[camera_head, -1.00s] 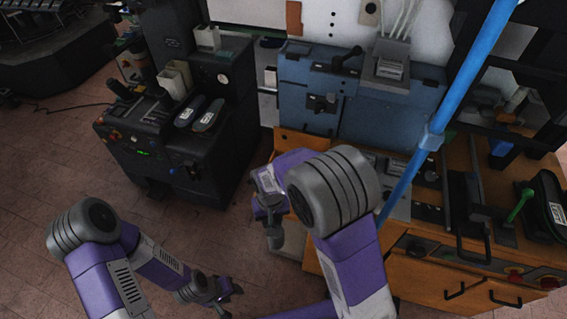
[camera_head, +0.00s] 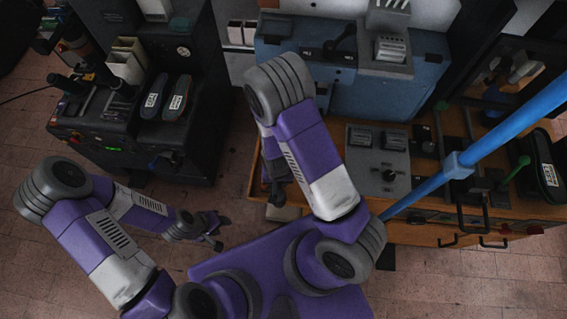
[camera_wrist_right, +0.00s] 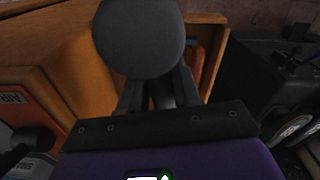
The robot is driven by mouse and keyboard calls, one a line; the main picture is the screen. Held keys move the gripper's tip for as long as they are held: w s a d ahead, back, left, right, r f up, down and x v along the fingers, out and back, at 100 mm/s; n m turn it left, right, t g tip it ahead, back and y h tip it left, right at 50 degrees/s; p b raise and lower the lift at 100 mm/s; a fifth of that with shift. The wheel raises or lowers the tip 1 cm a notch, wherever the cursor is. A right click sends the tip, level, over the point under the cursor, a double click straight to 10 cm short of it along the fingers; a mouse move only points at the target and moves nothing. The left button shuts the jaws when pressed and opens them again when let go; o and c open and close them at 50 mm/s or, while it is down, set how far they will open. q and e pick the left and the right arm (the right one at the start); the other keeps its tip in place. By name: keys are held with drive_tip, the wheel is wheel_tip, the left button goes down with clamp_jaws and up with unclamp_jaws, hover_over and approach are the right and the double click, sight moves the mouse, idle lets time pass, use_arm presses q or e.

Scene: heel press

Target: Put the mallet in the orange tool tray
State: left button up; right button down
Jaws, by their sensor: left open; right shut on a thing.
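My right gripper (camera_wrist_right: 158,92) is shut on the mallet (camera_wrist_right: 140,38), whose round dark-grey head fills the upper middle of the right wrist view. In the head view the right gripper (camera_head: 276,194) is mostly hidden by my right arm, beside the left end of the orange workbench; I cannot make out the mallet clearly there. My left gripper (camera_head: 213,231) is open and empty, above the floor at lower left. Orange-brown walls show around the mallet in the right wrist view. I cannot tell whether any belongs to the orange tool tray.
The orange workbench (camera_head: 430,232) stands at right, with a grey control panel (camera_head: 378,165) and a blue machine (camera_head: 385,92) behind. A black machine (camera_head: 115,150) with two shoe-like pieces stands at left. A blue pole (camera_head: 500,140) slants across the right side. Floor between is clear.

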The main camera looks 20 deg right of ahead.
drive_tip(key=s+d+m+p, duration=0.2)
drive_tip(key=s+d, duration=0.1)
drive_tip(key=s, duration=0.3)
drive_tip(key=w+d+b, duration=0.5)
drive_tip(key=w, duration=0.3)
drive_tip(key=w+d+b, duration=0.4)
drive_tip(key=w+d, duration=0.2)
drive_tip(key=w, duration=0.3)
drive_tip(key=f, duration=0.2)
drive_tip(key=f+b, duration=0.1)
drive_tip(key=f, duration=0.3)
drive_tip(key=shift+a+f+b, duration=0.2)
drive_tip(key=shift+a+b, duration=0.1)
wheel_tip(320, 180, down, 5)
drive_tip(key=shift+f+b, duration=0.15)
drive_tip(key=shift+b, duration=0.4)
drive_tip(key=shift+w+d+f, duration=0.1)
drive_tip(key=shift+w+f, duration=0.05)
drive_tip(key=c, duration=0.8)
unclamp_jaws()
